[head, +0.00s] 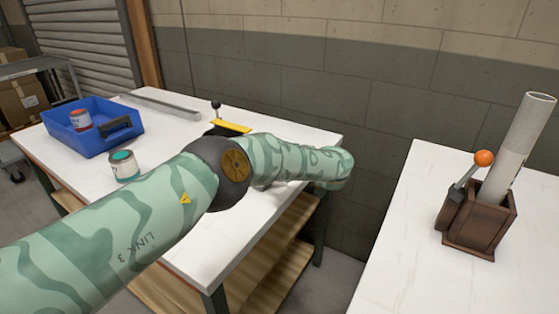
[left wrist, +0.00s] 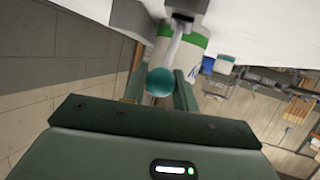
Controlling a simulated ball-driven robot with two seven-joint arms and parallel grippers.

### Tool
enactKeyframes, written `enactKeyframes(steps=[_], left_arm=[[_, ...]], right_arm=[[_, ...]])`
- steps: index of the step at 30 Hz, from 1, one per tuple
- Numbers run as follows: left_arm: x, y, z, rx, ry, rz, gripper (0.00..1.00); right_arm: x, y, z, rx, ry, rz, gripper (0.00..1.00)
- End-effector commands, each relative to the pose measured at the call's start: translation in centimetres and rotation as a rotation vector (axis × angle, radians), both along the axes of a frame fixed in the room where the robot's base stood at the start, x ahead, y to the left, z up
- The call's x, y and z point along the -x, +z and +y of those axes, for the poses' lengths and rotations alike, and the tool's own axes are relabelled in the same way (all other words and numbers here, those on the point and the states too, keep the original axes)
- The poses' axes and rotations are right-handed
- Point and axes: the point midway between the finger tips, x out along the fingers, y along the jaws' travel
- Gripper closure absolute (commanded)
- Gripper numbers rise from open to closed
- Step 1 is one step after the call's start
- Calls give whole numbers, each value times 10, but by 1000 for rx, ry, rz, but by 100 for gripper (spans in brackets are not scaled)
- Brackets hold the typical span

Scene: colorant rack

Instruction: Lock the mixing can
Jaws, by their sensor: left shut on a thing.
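In the left wrist view, my left gripper (left wrist: 160,88) is shut on the teal ball knob (left wrist: 160,81) of a lever (left wrist: 174,45). The knob sits between the two fingers. A white can with a green band (left wrist: 188,42), probably the mixing can, shows behind the lever, partly covered. In the head view my left arm reaches across the white table, and it hides the gripper, the knob and that can. My right gripper is in neither view.
On the white table (head: 275,120) stand a teal-topped can (head: 124,166), a blue bin (head: 92,142) holding a red-topped can (head: 81,120), and a black-knobbed lever (head: 216,105). The right table (head: 400,260) has a brown holder (head: 484,226) with an orange-knobbed lever (head: 483,158) and a tube (head: 520,140).

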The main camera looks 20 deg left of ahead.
Motion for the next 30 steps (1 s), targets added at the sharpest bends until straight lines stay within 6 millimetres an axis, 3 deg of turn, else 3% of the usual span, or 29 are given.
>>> enactKeyframes(steps=[12, 13, 15, 24, 30], left_arm=[[1, -3, -1, -3, -4, 3, 100], [1, -3, -1, -3, -3, 3, 63], [1, -2, -1, -3, -2, 3, 52], [1, 0, -3, -3, -2, 1, 52], [15, 16, -29, -4, -6, -2, 52]], right_arm=[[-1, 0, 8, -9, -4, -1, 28], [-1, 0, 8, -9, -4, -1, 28], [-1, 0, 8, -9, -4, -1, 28], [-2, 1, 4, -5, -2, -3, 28], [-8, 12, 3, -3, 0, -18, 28]])
